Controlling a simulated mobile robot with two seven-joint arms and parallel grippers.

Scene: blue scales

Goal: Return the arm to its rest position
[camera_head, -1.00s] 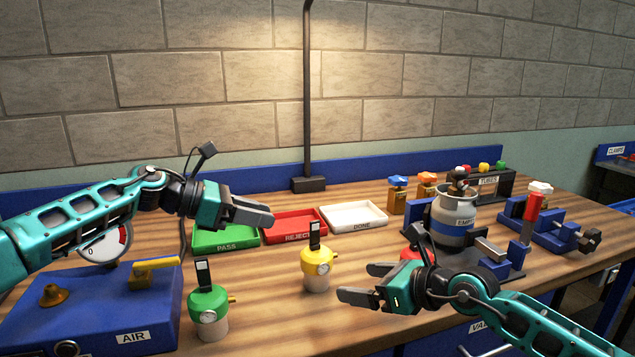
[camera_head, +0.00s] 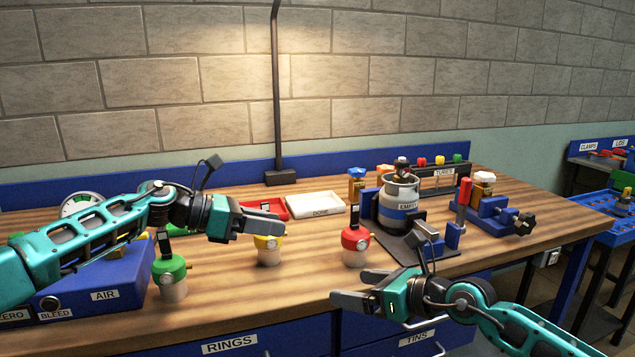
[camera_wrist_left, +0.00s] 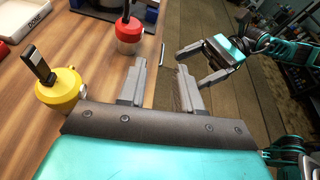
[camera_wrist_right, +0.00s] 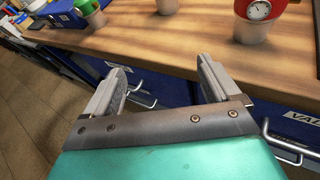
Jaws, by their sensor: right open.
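My left gripper (camera_head: 272,225) is open and empty above the bench, in front of the top of a yellow-capped canister (camera_head: 268,256). Its two grey fingers are apart in the left wrist view (camera_wrist_left: 163,75). My right gripper (camera_head: 345,287) is open and empty, out over the front edge of the bench, before the drawers. Its fingers are spread in the right wrist view (camera_wrist_right: 164,75). Both arms are bent forward. A red-capped canister (camera_head: 354,244) stands upright behind the right gripper, apart from it. A green-capped canister (camera_head: 168,272) stands below the left forearm.
A grey tank labelled EMPTY (camera_head: 398,196) stands in a dark fixture. A blue clamp (camera_head: 490,212) is right of it. The white DONE tray (camera_head: 315,205) and the red tray (camera_head: 270,206) lie behind. A blue AIR box (camera_head: 105,285) is at left. The lamp post (camera_head: 277,100) rises behind.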

